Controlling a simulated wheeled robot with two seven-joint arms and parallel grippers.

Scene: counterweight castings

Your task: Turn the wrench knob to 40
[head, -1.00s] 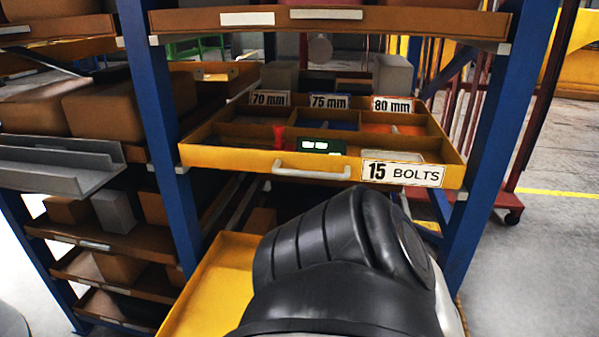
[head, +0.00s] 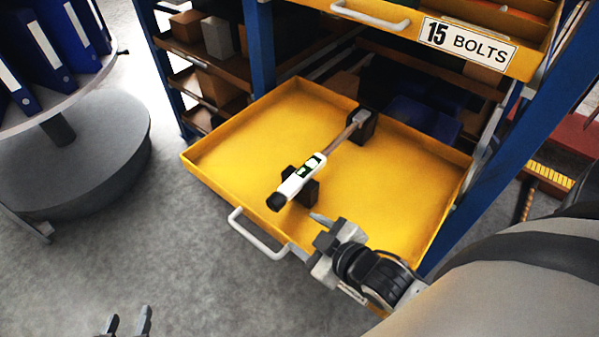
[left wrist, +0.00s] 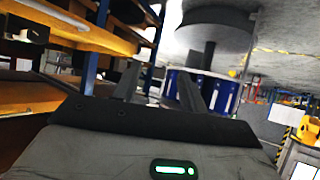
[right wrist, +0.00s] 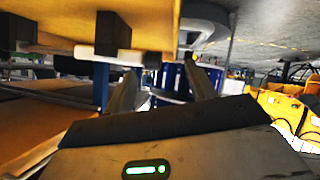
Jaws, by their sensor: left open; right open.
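The wrench (head: 315,167) lies across two dark blocks in a pulled-out yellow drawer (head: 235,135). It has a white grip with a small dark green-lit display, and its black knob (head: 276,201) is at the end nearest me. The number set is too small to read. My right gripper (head: 309,236) is open at the drawer's front edge, right of the knob and apart from it. Its open fingers show in the right wrist view (right wrist: 165,85), with a dark block (right wrist: 118,34) beyond. My left gripper (head: 128,322) is open and empty over the floor at the lower left.
The drawer's grey handle (head: 258,236) sticks out between the grippers. Above is a yellow bin labelled 15 BOLTS (head: 465,42). Blue rack posts (head: 262,55) flank the drawer. A round stand with blue binders (head: 55,45) is at left. The floor (head: 190,240) between is clear.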

